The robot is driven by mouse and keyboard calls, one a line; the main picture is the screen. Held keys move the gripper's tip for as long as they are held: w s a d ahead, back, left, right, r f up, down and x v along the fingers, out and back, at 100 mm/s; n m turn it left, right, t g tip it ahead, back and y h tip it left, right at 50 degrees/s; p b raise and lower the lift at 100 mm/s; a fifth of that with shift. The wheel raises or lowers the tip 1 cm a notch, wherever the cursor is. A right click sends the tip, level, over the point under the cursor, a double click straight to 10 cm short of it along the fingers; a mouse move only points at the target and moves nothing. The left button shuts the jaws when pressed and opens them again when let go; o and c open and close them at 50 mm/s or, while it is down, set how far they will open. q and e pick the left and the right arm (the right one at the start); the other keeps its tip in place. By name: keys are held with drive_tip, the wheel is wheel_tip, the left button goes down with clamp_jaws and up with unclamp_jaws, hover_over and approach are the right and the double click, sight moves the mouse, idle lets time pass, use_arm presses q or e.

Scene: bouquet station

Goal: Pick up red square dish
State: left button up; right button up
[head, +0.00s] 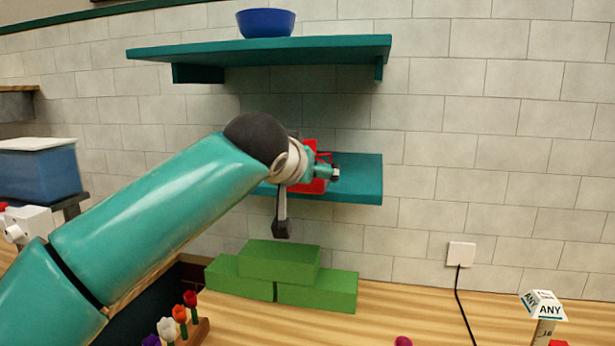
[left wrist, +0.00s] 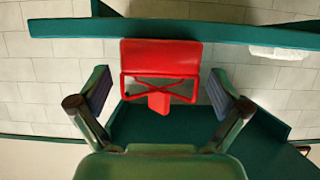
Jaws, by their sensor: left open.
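A red thing with a flat, square-cornered panel, which I take to be the red square dish (head: 312,184), is on the lower teal shelf (head: 362,180) and partly hidden behind my left gripper (head: 330,174) in the head view. In the left wrist view the red square dish (left wrist: 160,57) shows with a thin red crossed frame and a small red block beside its panel. My left gripper (left wrist: 160,95) is open, its two fingers on either side of the red thing, with gaps between. I cannot tell the depth between them. My right gripper is not in view.
An upper teal shelf (head: 260,50) with a blue bowl (head: 266,22) is above. Green blocks (head: 318,290) are stacked on the wooden counter (head: 400,315) below. Flowers (head: 180,315) stand at lower left. A blue box (head: 38,172) is at far left.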

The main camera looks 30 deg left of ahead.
use_arm(q)
drive_tip(key=v, duration=0.8)
drive_tip(key=shift+s+f, duration=0.15)
